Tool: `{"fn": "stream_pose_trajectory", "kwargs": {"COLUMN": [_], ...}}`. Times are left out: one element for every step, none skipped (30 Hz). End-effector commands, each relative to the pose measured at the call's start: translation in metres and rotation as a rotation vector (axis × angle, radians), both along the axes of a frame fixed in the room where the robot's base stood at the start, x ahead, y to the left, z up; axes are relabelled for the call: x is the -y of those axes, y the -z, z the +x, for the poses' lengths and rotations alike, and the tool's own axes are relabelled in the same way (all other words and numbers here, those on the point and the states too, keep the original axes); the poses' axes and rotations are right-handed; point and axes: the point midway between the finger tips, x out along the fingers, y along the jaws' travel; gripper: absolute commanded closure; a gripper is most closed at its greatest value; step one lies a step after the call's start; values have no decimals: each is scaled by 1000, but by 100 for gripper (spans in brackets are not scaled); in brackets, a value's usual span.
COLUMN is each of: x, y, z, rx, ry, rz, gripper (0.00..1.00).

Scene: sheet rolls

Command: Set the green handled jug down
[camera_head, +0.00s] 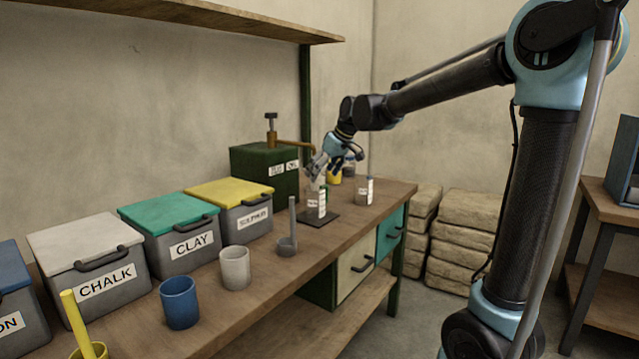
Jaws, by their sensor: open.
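A small clear container with a white label and a green strip along its right side, seemingly the green handled jug (317,204), stands upright on a thin dark mat (320,221) on the workbench (262,287). My gripper (326,167) is just above and behind it in the picture, fingers pointing down and left. The gripper is open. I cannot tell whether a finger touches the jug's top.
A labelled jar (365,191) stands right of the mat, with a yellow container (334,178) behind. A green box with a tap (262,168) stands behind left. A grey ladle-like cup (287,246), a grey cup (235,268) and a blue cup (180,303) line the front left.

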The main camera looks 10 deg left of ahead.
Motion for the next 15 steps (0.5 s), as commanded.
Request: {"fn": "stream_pose_trajectory", "kwargs": {"x": [6,9,12,14,16,19,21,22,25,26,27,28,29,29,30], "y": [-9,-14,-20,-25,-29,-34,-37,-40,-44,-47,-49,-51,-52,-53,-54], "z": [-3,-5,-7,-8,-10,-11,-12,-13,-15,-16,-16,-17,-17,-18,-18], "rx": [0,0,0,0,0,0,0,0,0,-1,-1,-1,-1,-1,-1], "ry": [1,1,1,1,0,0,0,0,0,-1,-1,-1,-1,-1,-1], "rz": [0,0,0,0,0,0,0,0,0,0,0,0,0,0,0], "gripper": [20,20,20,20,20,20,20,20,20,20,20,20,20,20,20]}}
